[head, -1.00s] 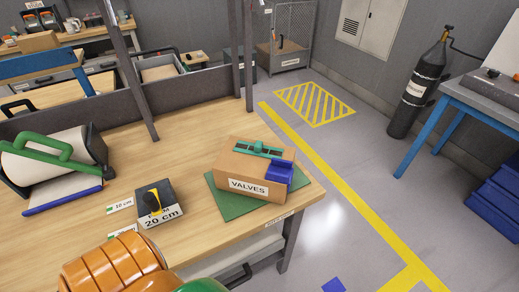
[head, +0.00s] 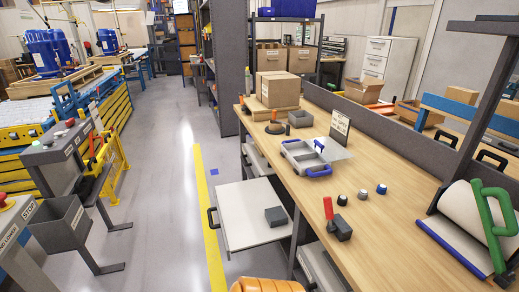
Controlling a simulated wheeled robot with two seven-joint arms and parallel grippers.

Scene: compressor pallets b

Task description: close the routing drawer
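A drawer (head: 243,208) with a pale flat surface stands pulled out from under the left side of the wooden bench (head: 400,220). Its black handle (head: 211,216) is at its outer left end, over the aisle. A small dark grey block (head: 275,216) rests on it near the bench side. I cannot read a label that names it the routing drawer. Neither gripper can be made out in the head view.
A grey tray with blue handles (head: 306,158), cardboard boxes (head: 278,90), a red-handled tool (head: 338,223) and several small knobs lie on the bench. A grey bin stand (head: 62,220) stands left. The aisle floor (head: 170,190) between is clear. An orange ribbed object (head: 266,286) shows at the bottom edge.

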